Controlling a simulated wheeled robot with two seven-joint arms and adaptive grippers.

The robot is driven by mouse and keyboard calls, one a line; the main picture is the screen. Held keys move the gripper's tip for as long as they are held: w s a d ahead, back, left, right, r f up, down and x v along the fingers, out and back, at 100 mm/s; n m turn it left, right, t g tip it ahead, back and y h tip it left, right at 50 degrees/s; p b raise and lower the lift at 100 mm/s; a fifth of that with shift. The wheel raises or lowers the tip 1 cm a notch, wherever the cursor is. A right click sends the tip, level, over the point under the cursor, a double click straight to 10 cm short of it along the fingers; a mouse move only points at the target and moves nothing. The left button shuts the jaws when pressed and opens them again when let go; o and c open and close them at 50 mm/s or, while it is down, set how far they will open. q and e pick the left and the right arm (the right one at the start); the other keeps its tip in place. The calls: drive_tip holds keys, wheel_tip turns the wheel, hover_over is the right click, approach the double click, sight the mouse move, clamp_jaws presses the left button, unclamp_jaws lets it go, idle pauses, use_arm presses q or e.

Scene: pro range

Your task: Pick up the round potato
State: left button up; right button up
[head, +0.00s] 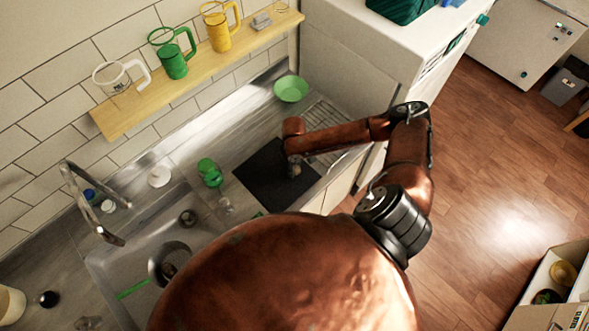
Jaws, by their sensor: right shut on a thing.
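My right arm reaches in from the right over a dark square board (263,178) on the counter. My right gripper (294,168) points down at the right part of the board and is shut on a small, brownish, rounded thing, which looks like the potato (296,172). The fingers and wrist hide most of it, so its full shape cannot be told. I cannot tell whether it touches the board. My left gripper is not in view.
A sink (125,262) with a pan (168,262) lies at the left. A green object (209,172) stands left of the board, and a green bowl (291,88) sits behind it. A shelf (124,118) with mugs hangs on the wall. A white cabinet (345,50) stands behind.

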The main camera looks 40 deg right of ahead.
drive_tip(key=shift+r, duration=0.1)
drive_tip(key=shift+r, duration=0.45)
drive_tip(key=s+a+r, duration=0.1)
drive_tip(key=r, duration=0.1)
drive_tip(key=s+a+r+b, duration=0.1)
drive_tip(key=r, duration=0.2)
drive_tip(key=s+a+r+b, duration=0.1)
drive_tip(key=s+a+r, duration=0.1)
drive_tip(key=r, duration=0.1)
drive_tip(key=shift+s+r, duration=0.1)
drive_tip(key=shift+r, duration=0.05)
drive_tip(key=shift+c, duration=0.2)
drive_tip(key=s+a+r, duration=0.3)
drive_tip(key=s+a, duration=0.2)
drive_tip(key=shift+s+r, duration=0.3)
drive_tip(key=shift+o, duration=0.2)
drive_tip(key=shift+s+a+r+p, duration=0.1)
drive_tip(key=shift+s+a+p, duration=0.1)
drive_tip(key=shift+p, duration=0.3)
drive_tip(key=shift+c, duration=0.2)
